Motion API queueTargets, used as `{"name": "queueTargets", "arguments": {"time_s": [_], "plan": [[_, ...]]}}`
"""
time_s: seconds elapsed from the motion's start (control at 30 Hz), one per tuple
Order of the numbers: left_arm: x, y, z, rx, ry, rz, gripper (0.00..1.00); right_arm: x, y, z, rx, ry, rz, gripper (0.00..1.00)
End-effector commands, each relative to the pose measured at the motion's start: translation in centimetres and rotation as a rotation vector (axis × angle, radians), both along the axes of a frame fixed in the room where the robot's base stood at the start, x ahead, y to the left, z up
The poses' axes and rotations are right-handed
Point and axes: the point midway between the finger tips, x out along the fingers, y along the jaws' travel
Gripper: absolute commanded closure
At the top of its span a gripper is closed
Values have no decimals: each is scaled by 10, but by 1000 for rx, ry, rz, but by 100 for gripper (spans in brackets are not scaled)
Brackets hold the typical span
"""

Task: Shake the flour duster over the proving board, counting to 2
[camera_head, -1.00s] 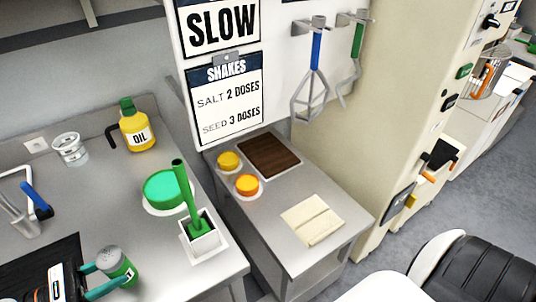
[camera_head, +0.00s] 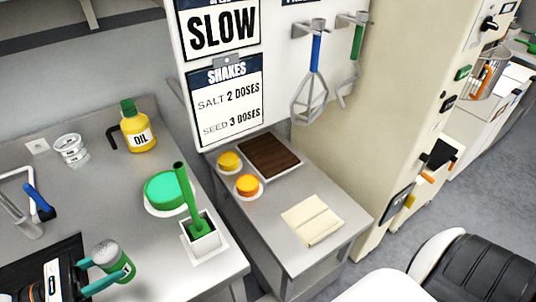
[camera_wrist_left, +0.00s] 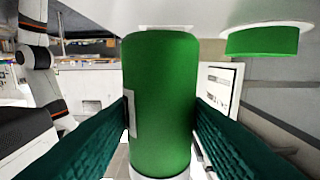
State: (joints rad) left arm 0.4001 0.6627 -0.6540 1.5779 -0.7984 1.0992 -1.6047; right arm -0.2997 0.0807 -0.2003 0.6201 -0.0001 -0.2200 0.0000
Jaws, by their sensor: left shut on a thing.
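The flour duster (camera_head: 115,263), a green shaker with a grey top and a pale label, is in my left gripper (camera_head: 109,271) at the lower left of the head view. The teal fingers are shut on its sides and it leans, its grey top toward the upper left. In the left wrist view the duster's green body (camera_wrist_left: 160,95) stands between both fingers. A dark brown board (camera_head: 268,156) in a pale tray lies on the side table; I cannot tell whether this is the proving board. My right gripper is not in view.
A white pot with a green-handled tool (camera_head: 200,236), a green round item (camera_head: 168,190) and an oil bottle (camera_head: 138,132) stand on the left counter. Two yellow-orange round items (camera_head: 248,185) and a cream folded cloth (camera_head: 312,220) lie on the side table.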

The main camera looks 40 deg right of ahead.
Motion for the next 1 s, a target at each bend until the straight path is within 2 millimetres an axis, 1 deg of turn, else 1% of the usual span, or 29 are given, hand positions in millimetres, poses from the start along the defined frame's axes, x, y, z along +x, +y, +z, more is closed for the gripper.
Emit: {"name": "queueTargets", "arguments": {"time_s": [0.17, 0.5, 1.0], "plan": [[0, 0, 4, -1, -1, 0, 100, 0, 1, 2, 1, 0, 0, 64], [0, 0, 25, -1, -2, -1, 100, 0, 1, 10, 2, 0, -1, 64], [0, 0, 25, -1, -1, 0, 100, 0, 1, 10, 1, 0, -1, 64]]}}
